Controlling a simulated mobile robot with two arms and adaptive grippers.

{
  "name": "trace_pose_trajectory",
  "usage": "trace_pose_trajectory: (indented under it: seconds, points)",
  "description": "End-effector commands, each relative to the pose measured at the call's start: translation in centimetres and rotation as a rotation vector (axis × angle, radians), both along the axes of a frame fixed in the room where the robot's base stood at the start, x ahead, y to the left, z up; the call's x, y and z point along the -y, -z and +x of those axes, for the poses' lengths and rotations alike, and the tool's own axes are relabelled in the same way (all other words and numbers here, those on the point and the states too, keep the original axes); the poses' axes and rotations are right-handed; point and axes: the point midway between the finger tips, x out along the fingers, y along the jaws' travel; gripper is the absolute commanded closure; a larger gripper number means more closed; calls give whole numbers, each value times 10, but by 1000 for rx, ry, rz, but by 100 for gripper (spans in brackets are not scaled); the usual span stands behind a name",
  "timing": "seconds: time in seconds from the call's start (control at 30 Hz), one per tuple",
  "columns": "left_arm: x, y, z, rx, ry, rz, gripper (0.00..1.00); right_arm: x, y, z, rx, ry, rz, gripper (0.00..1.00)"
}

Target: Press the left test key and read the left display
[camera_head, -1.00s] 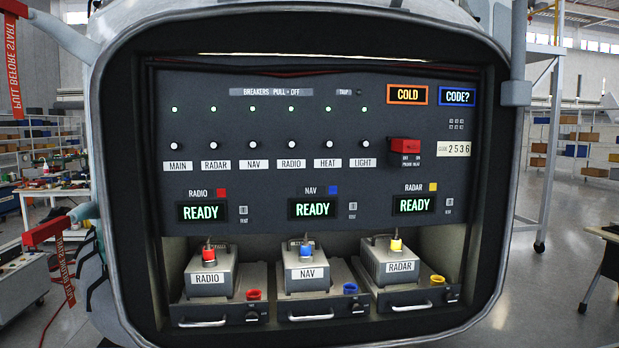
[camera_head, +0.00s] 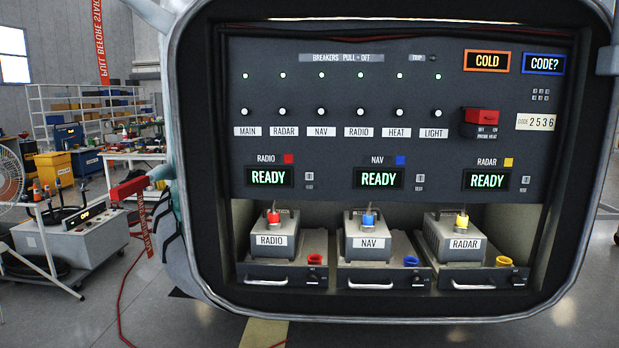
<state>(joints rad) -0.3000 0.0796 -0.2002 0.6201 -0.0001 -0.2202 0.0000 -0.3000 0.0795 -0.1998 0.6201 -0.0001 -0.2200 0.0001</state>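The left display (camera_head: 270,178), under the RADIO label with a red square, reads READY in green. The left test key (camera_head: 309,177) is a small light key just right of that display, with a TEST label below it. The NAV display (camera_head: 379,179) and the RADAR display (camera_head: 485,181) also read READY. Each has its own small key, the NAV key (camera_head: 420,179) and the RADAR key (camera_head: 526,181). Neither of my grippers shows in the head view.
The dark panel sits in a rounded bay frame (camera_head: 203,250). Below are the RADIO box (camera_head: 270,241), NAV box (camera_head: 367,244) and RADAR box (camera_head: 455,245). A red cover (camera_head: 481,117) is at right. A grey cart (camera_head: 75,240) and fan (camera_head: 10,175) stand left.

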Motion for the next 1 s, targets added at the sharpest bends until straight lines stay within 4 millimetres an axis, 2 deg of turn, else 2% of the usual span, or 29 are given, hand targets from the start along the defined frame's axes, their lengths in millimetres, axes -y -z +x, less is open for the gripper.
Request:
trace_pose_trajectory:
  seconds: [0.07, 0.3, 0.33, 1.0]
  points:
    - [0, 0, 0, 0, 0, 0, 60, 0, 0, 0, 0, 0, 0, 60]
    - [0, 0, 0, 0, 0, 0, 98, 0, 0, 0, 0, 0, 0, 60]
    - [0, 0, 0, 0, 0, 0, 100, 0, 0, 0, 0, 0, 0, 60]
    - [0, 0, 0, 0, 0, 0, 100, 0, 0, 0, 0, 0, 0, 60]
